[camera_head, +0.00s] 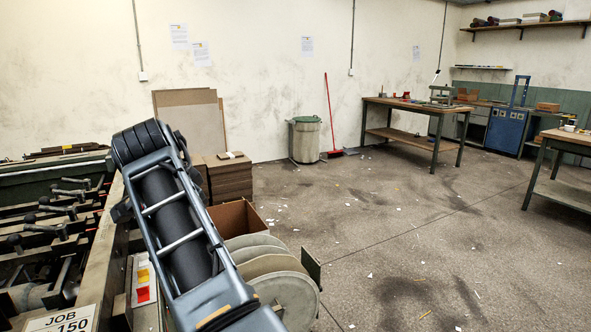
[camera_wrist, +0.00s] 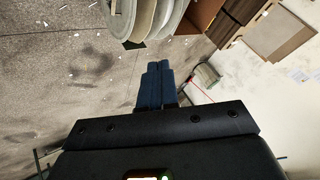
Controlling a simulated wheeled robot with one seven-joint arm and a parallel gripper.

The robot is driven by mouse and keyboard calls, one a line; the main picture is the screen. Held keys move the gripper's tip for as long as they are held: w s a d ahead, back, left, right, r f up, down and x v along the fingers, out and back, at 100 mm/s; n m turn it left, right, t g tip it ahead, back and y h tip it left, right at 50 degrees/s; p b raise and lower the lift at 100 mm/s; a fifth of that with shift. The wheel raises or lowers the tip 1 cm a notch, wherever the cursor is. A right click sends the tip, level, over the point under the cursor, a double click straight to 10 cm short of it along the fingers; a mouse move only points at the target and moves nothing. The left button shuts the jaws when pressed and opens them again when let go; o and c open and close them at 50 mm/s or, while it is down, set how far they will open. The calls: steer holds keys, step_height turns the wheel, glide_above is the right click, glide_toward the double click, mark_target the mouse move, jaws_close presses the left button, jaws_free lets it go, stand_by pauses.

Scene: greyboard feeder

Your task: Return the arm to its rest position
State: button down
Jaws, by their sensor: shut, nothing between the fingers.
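My arm (camera_head: 180,220) rises from the bottom of the head view, with a rounded dark joint at its upper end. It stands in front of the machine and the reels. My gripper (camera_wrist: 159,66) shows in the wrist view, with its two blue-dark fingers close together, shut and empty. The fingers point toward open floor, apart from anything. The gripper cannot be made out in the head view.
A machine with levers (camera_head: 60,215) is at left. Grey discs (camera_head: 285,295) and an open cardboard box (camera_head: 238,217) are close to my arm. A bin (camera_head: 305,140) and workbench (camera_head: 415,110) stand farther back. The middle floor (camera_head: 400,230) is clear except for scraps.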

steer(key=s+d+f+n, duration=0.1)
steer(key=s+d+f, duration=0.1)
steer(key=d+f, duration=0.45)
steer(key=s+d+f+n+y, duration=0.1)
steer(key=s+d+f, duration=0.15)
steer(key=f, duration=0.65)
steer(key=s+d+f+n, duration=0.1)
steer(key=s+d+f, duration=0.1)
steer(key=d+f, duration=0.45)
steer(key=s+d+f+n+t, duration=0.2)
steer(key=s+d+f, duration=0.9)
steer(key=s, duration=0.4)
steer(key=s+d+r+t, duration=0.1)
steer(key=s+d, duration=0.3)
steer(key=s, duration=0.3)
steer(key=s+d+r+n+t, duration=0.1)
steer(key=s+d+r, duration=0.15)
steer(key=s, duration=0.35)
steer(key=s+d+r, duration=0.1)
steer(key=s+d, duration=0.4)
steer(key=s, duration=0.2)
steer(key=s+d+r+n+t+h, duration=0.1)
steer(key=s+d+r, duration=0.3)
steer(key=s+r, duration=1)
steer(key=shift+s+r+t+h, duration=0.15)
steer(key=shift+r+t+h, duration=0.25)
steer(key=shift+r+t, duration=0.35)
